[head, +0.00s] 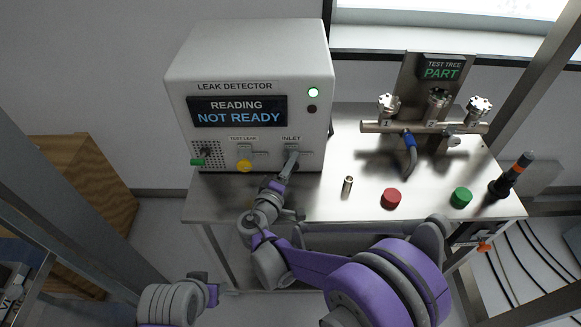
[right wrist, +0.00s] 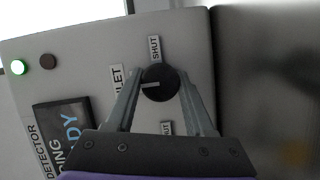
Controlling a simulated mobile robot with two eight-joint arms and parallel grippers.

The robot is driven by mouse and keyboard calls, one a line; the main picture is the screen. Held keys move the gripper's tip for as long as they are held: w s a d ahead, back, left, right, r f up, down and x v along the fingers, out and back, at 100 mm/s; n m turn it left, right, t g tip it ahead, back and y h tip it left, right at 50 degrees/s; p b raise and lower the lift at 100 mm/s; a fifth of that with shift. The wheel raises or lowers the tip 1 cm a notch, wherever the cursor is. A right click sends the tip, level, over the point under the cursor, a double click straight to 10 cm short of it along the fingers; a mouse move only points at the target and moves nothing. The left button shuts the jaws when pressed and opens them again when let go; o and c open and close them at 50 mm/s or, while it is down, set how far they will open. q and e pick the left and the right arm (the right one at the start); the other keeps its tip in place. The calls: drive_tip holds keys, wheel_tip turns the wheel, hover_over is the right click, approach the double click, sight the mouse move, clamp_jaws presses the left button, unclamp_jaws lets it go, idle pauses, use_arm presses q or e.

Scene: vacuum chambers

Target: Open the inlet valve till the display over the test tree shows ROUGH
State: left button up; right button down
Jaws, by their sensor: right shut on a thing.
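The inlet valve's round black knob (right wrist: 158,83) is on the front of the leak detector (head: 247,60), beside the INLET label. Its white pointer line points left in the right wrist view. My right gripper (head: 290,160) is at the inlet, its two fingers on either side of the knob, shut on it. In the head view the gripper largely covers the knob. The display over the test tree (head: 441,69) reads PART. My left gripper (head: 212,290) is low in the head view, away from the bench, and its fingers do not show clearly.
The detector's screen (head: 236,111) reads READING NOT READY, and a green lamp (head: 313,92) is lit. A metal cylinder (head: 347,187), a red button (head: 391,198) and a green button (head: 461,197) are on the bench. A dark signal post (head: 511,176) stands at the right.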

idle(0.5)
drive_tip(key=shift+c, duration=1.3)
unclamp_jaws()
use_arm(q)
drive_tip(key=shift+s, duration=0.15)
use_arm(e)
drive_tip(key=shift+s, duration=0.1)
